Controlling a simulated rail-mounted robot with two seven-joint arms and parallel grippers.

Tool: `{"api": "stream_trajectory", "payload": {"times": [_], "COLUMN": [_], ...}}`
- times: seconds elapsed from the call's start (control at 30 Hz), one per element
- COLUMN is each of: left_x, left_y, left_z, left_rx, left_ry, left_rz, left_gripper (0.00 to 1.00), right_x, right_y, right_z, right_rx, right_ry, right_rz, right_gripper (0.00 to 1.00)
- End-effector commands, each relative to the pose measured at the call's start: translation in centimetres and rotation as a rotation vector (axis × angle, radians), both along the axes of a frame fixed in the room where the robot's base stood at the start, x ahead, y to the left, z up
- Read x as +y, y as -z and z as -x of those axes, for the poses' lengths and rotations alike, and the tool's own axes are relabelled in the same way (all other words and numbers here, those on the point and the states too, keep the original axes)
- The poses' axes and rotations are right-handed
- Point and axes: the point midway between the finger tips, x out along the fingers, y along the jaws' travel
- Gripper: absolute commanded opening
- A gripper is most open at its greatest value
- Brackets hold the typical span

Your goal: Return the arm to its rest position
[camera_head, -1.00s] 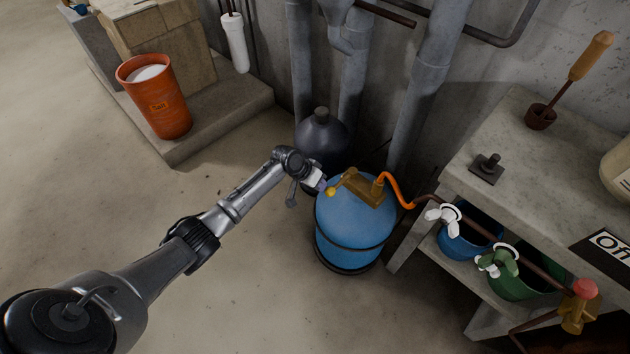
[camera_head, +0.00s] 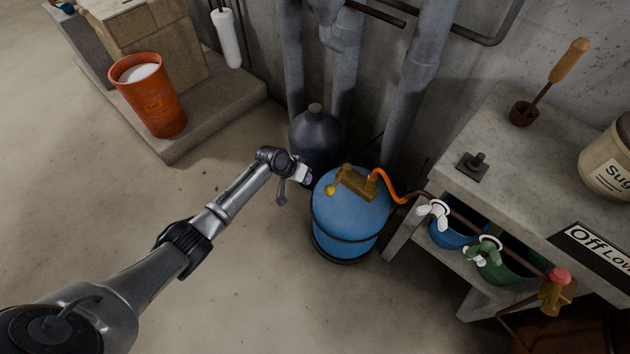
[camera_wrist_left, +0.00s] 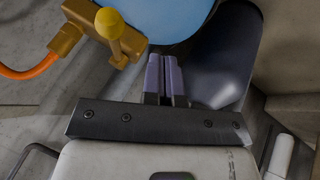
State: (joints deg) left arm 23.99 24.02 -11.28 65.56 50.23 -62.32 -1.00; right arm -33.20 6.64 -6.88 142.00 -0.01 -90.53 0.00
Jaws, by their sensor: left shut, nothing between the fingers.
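My left arm reaches in from the lower left in the head view. Its gripper (camera_head: 305,175) is just left of the blue tank (camera_head: 350,220), apart from its brass valve (camera_head: 352,183). In the left wrist view, the two fingers (camera_wrist_left: 165,78) are together with nothing between them. The tank (camera_wrist_left: 165,15) and the yellow valve knob (camera_wrist_left: 110,22) lie beyond the fingertips there. My right gripper does not show.
A dark round bottle (camera_head: 316,135) stands behind the gripper, by the wall pipes. An orange hose (camera_head: 390,186) runs from the valve to a concrete bench (camera_head: 500,150) at right. An orange bucket (camera_head: 150,97) stands on a step at left. The floor between is clear.

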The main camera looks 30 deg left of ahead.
Motion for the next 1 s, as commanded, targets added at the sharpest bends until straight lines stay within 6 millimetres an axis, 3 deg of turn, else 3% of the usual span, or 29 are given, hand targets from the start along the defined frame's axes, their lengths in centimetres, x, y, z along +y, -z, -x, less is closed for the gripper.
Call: {"api": "stream_trajectory", "payload": {"times": [0.03, 0.1, 0.43, 0.7, 1.0], "left_x": [0.4, 0.9, 2.6, 3.0, 3.4], "left_y": [-1.6, -2.7, -6.5, -7.4, -6.8], "left_z": [0.5, 1.1, 3.1, 3.6, 4.4], "left_rx": [-0.003, -0.003, -0.002, -0.001, 0.043], "left_ry": [0.003, 0.002, 0.002, 0.002, 0.033], "left_rz": [-0.002, -0.003, -0.001, 0.001, -0.040], "left_gripper": [0.00, 0.00, 0.00, 0.00, 0.00], "right_x": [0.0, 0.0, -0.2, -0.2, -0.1], "right_y": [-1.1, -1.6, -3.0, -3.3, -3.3], "right_z": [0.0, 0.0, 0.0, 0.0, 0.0], "right_rx": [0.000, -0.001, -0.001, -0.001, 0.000], "right_ry": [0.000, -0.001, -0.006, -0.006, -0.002], "right_rz": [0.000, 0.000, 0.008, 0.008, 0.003], "right_gripper": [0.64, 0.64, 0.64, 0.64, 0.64]}}
